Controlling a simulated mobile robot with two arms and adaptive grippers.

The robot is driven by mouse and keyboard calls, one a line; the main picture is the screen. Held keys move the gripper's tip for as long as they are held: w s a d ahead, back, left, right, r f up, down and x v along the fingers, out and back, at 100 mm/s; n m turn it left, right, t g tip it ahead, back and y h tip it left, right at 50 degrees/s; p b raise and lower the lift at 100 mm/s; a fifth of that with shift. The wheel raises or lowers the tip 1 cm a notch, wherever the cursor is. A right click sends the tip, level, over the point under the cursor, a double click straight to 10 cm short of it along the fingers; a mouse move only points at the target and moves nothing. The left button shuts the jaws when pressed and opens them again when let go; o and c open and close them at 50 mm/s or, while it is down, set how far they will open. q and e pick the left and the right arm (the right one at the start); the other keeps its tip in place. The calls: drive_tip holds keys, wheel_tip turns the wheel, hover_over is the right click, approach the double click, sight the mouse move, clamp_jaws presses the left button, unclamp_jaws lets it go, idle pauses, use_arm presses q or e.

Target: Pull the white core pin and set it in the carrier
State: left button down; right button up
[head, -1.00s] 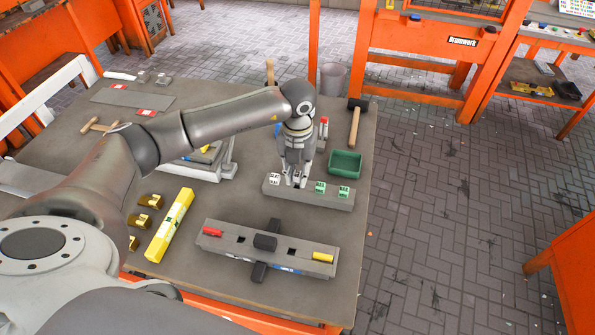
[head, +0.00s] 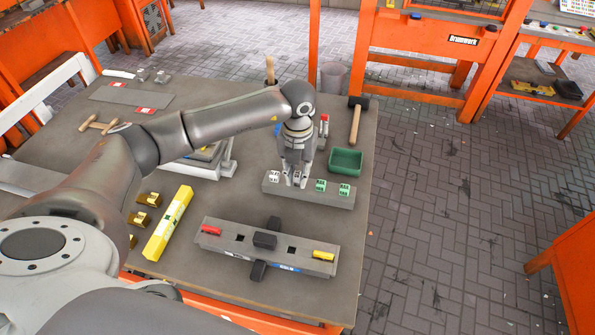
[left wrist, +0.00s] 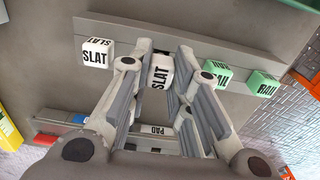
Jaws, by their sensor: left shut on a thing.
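My left gripper (head: 297,182) points down over a long grey block (head: 312,198) at the right of the table. A second white SLAT pin (head: 274,176) stands at the block's left end. Two green RAIL pins (head: 320,186) stand to the right. I cannot tell which piece is the carrier. My right gripper is not in view.
A grey bar (head: 225,241) with red and yellow rods, a black clamp and square holes lies in front. A yellow bar (head: 168,223) and brass pieces (head: 150,199) lie left.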

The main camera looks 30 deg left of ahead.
use_arm(q)
drive_tip(key=shift+f+b, duration=0.65)
drive_tip(key=shift+f, duration=0.2)
idle(0.3)
drive_tip(key=c, duration=1.3)
unclamp_jaws()
drive_tip(key=shift+o, duration=0.2)
drive_tip(key=o, duration=0.4)
drive_tip(key=shift+r, duration=0.1)
drive_tip(key=shift+r+p, duration=2.2)
drive_tip(key=shift+r, duration=1.3)
